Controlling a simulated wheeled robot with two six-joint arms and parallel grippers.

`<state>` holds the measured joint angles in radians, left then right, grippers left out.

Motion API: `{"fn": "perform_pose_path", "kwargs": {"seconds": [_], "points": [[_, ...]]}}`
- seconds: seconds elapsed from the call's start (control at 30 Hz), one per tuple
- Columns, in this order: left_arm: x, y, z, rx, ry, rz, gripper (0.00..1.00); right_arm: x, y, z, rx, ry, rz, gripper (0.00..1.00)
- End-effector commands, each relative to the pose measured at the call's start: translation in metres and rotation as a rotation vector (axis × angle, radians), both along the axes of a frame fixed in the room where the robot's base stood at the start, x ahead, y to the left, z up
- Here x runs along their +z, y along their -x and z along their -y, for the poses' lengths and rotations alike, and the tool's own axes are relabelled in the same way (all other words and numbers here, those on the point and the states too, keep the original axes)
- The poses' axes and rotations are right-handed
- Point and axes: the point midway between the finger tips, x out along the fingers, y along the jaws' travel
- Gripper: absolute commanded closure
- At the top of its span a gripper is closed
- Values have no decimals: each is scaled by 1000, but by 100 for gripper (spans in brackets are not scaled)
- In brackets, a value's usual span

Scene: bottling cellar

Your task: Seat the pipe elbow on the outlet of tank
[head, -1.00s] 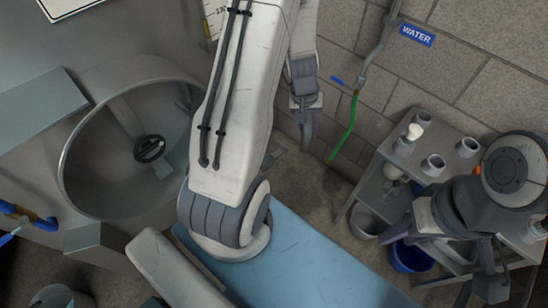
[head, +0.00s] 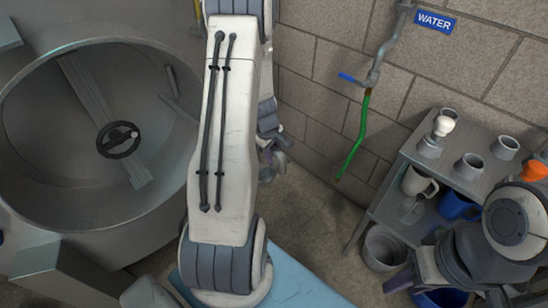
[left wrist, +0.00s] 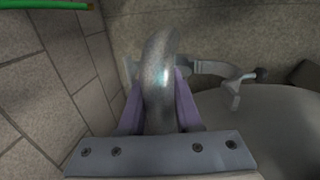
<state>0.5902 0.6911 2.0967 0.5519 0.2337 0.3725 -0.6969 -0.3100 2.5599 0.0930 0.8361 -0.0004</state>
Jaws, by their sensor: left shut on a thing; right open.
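The pipe elbow (left wrist: 160,80) is a shiny grey curved tube, held between the purple fingers of my left gripper (left wrist: 158,100) in the left wrist view. Its upper end bends away in front of a horizontal metal pipe, likely the tank outlet (left wrist: 207,68); I cannot tell whether they touch. In the head view my left gripper (head: 272,160) is beside the wall, partly hidden behind my left arm. The tank (head: 90,215) stands at left with a round open hatch. My right gripper (head: 445,290) is open at lower right, partly cut off.
A valve handle (left wrist: 236,92) sticks out beside the pipe. A grey trolley (head: 440,170) with cups, mugs and an orange item (head: 535,170) stands at right, near a blue bucket (head: 440,299). A green hose (head: 354,140) hangs on the block wall (head: 325,75). The floor between is clear.

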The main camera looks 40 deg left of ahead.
Motion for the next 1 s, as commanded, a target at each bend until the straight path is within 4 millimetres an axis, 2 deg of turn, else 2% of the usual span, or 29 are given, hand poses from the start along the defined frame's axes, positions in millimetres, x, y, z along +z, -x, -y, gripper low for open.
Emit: {"fn": "perform_pose_path", "kwargs": {"seconds": [1.0], "points": [[-61,0,0,-3,-1,0,100,-59,0,0,0,0,0,58]]}}
